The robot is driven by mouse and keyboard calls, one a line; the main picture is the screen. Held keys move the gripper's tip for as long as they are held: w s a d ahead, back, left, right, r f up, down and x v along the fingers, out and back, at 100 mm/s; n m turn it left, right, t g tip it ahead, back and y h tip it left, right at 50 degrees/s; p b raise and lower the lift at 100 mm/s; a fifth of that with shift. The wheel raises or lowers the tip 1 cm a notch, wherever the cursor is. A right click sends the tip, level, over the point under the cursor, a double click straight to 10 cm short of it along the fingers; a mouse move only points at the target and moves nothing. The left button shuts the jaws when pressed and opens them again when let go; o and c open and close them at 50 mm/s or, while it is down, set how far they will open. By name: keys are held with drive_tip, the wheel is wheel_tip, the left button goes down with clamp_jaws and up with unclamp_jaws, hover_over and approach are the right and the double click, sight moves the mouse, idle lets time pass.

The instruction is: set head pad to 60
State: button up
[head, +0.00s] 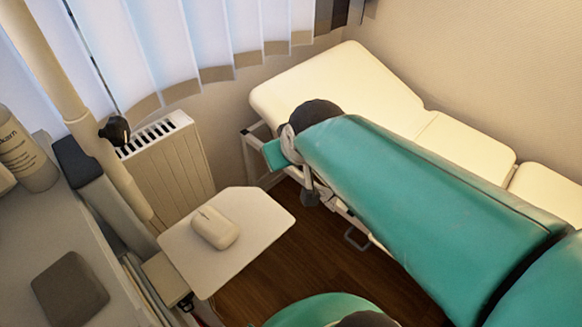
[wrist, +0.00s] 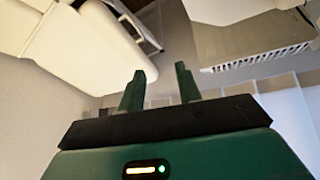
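A cream padded couch runs along the back wall in the head view. Its upper-left end section, apparently the head pad (head: 335,78), looks nearly in line with the section beside it; I cannot read its angle. Under the couch is a light metal frame with a dark loop handle (head: 357,239). In the wrist view the cream padding (wrist: 85,40) fills the upper left, apart from my fingers. My gripper (wrist: 160,88) is open and empty, its two green fingers spread. I cannot make out my gripper in the head view.
A white tray (head: 265,212) with a computer mouse (head: 214,227) stands left of the couch. A radiator (head: 170,160) sits below window blinds (head: 190,45). A counter (head: 25,235) with a bottle (head: 22,150) is at far left. Wooden floor (head: 290,262) shows between tray and couch.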

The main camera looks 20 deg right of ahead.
drive_tip(key=w+d+f+n+t, duration=0.3)
drive_tip(key=w+f, duration=0.4)
drive_tip(key=w, duration=0.6)
drive_tip(key=n+t+h, duration=0.1)
drive_tip(key=n+t, duration=0.2)
drive_tip(key=t, duration=0.2)
hover_over(292, 169)
drive_tip(key=s+a, duration=0.2)
drive_tip(key=s, duration=0.4)
wheel_tip(292, 169, down, 20)
drive_tip(key=s+d+f+n+t, duration=0.1)
drive_tip(key=s+f+n+t, duration=0.15)
drive_tip(key=s+f, duration=0.6)
drive_tip(key=w, duration=0.5)
drive_tip(key=w+f, duration=0.1)
drive_tip(key=w, duration=0.4)
drive_tip(key=w+d, duration=0.1)
drive_tip(key=w, duration=0.4)
drive_tip(key=shift+w+f, duration=0.25)
drive_tip(key=shift+f, duration=0.05)
clamp_jaws()
